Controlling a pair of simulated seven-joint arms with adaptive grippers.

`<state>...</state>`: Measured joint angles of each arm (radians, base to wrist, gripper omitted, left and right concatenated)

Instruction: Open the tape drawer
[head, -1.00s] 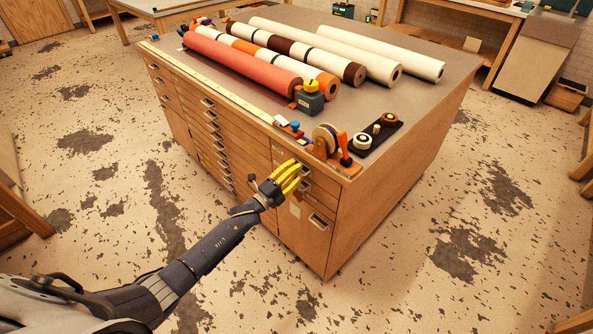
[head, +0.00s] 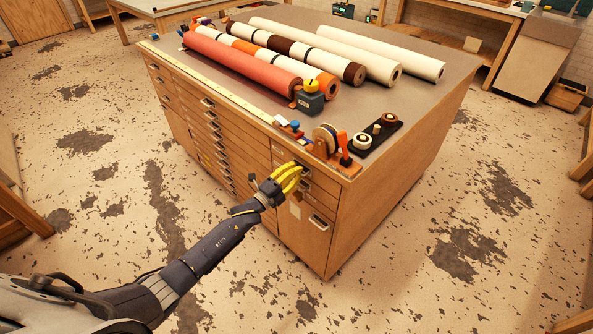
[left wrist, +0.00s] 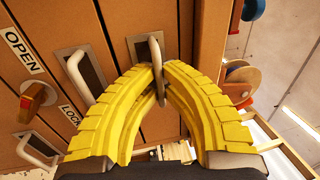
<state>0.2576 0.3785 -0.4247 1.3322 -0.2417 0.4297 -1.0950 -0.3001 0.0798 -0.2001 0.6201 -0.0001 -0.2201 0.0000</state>
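The wooden cabinet (head: 350,235) has a column of narrow drawers at its front right corner. My left gripper (head: 300,168) is at the upper drawer of that column. In the left wrist view its yellow fingers (left wrist: 161,75) come together around a metal drawer handle (left wrist: 155,50), which stands between the tips. The drawer front looks flush with the cabinet. An orange-brown knob (left wrist: 37,98) sits between an OPEN label (left wrist: 22,50) and a LOCK label (left wrist: 69,116). No tape label can be read. My right gripper is not in view.
A tape dispenser (head: 327,140) and a black tray with rolls (head: 378,136) stand on the cabinet top above the gripper. Long rolls (head: 240,67) lie farther back. Another handle (left wrist: 79,75) is beside the gripped one. The floor (head: 120,230) in front is clear.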

